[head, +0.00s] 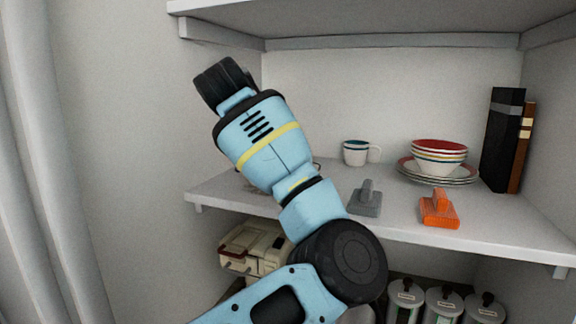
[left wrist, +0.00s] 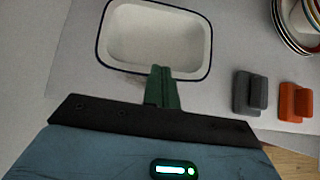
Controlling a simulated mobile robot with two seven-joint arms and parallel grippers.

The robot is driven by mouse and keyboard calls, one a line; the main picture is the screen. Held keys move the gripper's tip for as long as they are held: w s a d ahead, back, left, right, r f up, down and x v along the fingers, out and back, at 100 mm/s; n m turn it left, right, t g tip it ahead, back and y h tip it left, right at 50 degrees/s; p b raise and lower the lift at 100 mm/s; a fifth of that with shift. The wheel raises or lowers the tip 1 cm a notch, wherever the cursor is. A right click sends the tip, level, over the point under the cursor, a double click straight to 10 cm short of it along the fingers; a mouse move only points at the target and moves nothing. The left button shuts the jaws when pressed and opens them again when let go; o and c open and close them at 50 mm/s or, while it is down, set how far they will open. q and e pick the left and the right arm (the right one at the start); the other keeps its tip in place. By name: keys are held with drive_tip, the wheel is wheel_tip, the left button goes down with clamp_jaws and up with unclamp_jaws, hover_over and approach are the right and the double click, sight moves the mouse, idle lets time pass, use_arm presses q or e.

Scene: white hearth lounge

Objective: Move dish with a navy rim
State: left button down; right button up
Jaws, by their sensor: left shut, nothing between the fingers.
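The dish with a navy rim (left wrist: 155,35) is a white, rounded rectangular dish on the pale shelf, at the top middle of the left wrist view. In the head view it is mostly or wholly hidden behind my left arm. My left gripper (left wrist: 162,72) has its dark green fingers shut together with nothing between them. The fingertips overlap the dish's near rim in the left wrist view; I cannot tell whether they touch it. In the head view the left fingers are hidden behind the arm. My right gripper is not in view.
On the shelf (head: 480,230) stand a grey clip-like block (head: 366,199), an orange one (head: 438,209), a mug (head: 356,152), stacked bowls (head: 438,158) on plates (head: 408,171), and upright books (head: 502,140). Another shelf (head: 350,18) hangs above. Canisters (head: 443,305) and a beige appliance (head: 240,250) stand below.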

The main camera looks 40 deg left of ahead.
use_arm(q)
drive_tip(key=x, duration=1)
drive_tip(key=shift+s, duration=0.1)
drive_tip(key=shift+w+a+r, duration=0.1)
drive_tip(key=shift+w+a, duration=0.05)
drive_tip(key=shift+w, duration=0.35)
drive_tip(key=shift+w+a, duration=0.2)
drive_tip(key=shift+w, duration=0.25)
drive_tip(key=shift+w+a, duration=0.25)
drive_tip(key=shift+w, duration=0.55)
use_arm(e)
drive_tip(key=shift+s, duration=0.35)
